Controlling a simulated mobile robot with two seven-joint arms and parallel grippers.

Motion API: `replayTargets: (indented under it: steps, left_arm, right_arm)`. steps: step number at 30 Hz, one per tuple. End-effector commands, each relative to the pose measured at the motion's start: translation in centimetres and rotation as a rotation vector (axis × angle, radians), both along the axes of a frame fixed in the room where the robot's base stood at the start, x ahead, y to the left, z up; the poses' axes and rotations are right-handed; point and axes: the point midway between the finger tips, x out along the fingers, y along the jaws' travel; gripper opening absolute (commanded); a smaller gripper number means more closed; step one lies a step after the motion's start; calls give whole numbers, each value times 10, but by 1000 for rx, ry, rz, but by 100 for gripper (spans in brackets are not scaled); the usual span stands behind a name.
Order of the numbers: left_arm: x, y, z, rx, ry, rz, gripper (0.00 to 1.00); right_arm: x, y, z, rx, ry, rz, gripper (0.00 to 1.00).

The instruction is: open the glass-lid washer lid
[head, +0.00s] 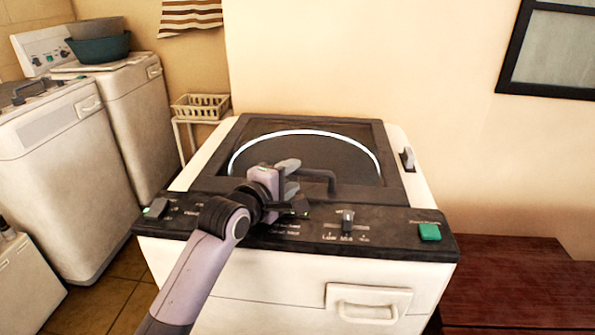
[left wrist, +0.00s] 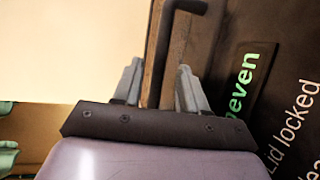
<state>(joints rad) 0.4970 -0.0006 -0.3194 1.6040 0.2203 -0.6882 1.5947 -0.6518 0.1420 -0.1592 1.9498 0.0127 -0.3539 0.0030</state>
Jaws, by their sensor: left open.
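The glass-lid washer (head: 300,285) stands in the middle of the head view. Its dark lid (head: 320,150), with a pale ring in the glass, lies shut. A dark bar handle (head: 320,174) rises at the lid's front edge. My left gripper (head: 292,182) is open just left of the handle, above the control panel's back edge. In the left wrist view, my left gripper (left wrist: 158,78) has its fingers apart on both sides of a brown edge strip in the picture. The bent end of the dark handle (left wrist: 186,6) shows beyond them. I cannot tell whether the fingers touch anything. My right gripper is out of view.
The control panel (head: 385,231) has a green button (head: 429,232) at its right. Two white washers stand on the left, one bearing a teal basin (head: 99,48). A wire basket (head: 201,106) sits behind. A dark red wooden bench (head: 520,285) is at right.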

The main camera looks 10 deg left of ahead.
Motion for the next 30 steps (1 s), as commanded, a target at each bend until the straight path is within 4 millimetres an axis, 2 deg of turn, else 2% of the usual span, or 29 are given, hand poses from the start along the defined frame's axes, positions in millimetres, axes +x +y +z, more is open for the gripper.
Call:
replayTargets:
  steps: [9, 22, 26, 30]
  left_arm:
    - [25, -11, -4, 0, -1, 0, 42]
    - [30, -13, -6, 0, 0, 0, 42]
    - [30, -13, -6, 0, 0, 0, 0]
    - [30, -13, -6, 0, 0, 0, 0]
  right_arm:
    - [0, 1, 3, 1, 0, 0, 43]
    - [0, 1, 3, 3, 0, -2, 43]
    - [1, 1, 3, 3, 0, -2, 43]
    - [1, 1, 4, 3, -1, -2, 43]
